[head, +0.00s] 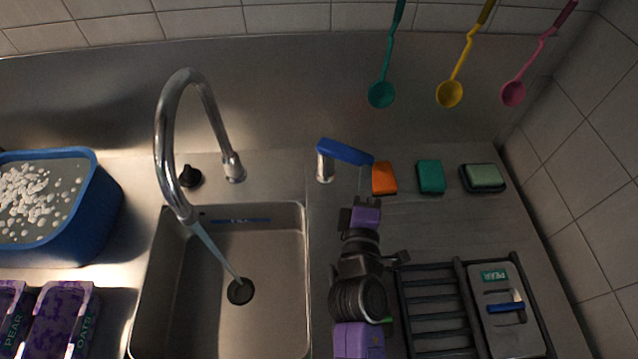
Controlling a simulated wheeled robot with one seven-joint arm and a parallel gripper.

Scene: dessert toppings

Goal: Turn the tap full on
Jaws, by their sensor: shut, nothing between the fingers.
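The chrome gooseneck tap (165,130) arches over the sink from its base at the back ledge. A stream of water (215,252) runs from its spout down to the drain. The tap's blue lever (340,151) sits on a short chrome post (324,168) to the right of the spout and points to the right, slightly toward me. My gripper (363,180) is shut and empty at the end of my purple and black arm. Its tips are close to the lever's right end; I cannot tell if they touch.
An orange block (384,178), a green block (430,177) and a soap dish (483,179) stand right of the lever. A black rack (432,318) is in front of them. A blue tub (98,207) stands left of the sink (145,300). Ladles (382,94) hang behind.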

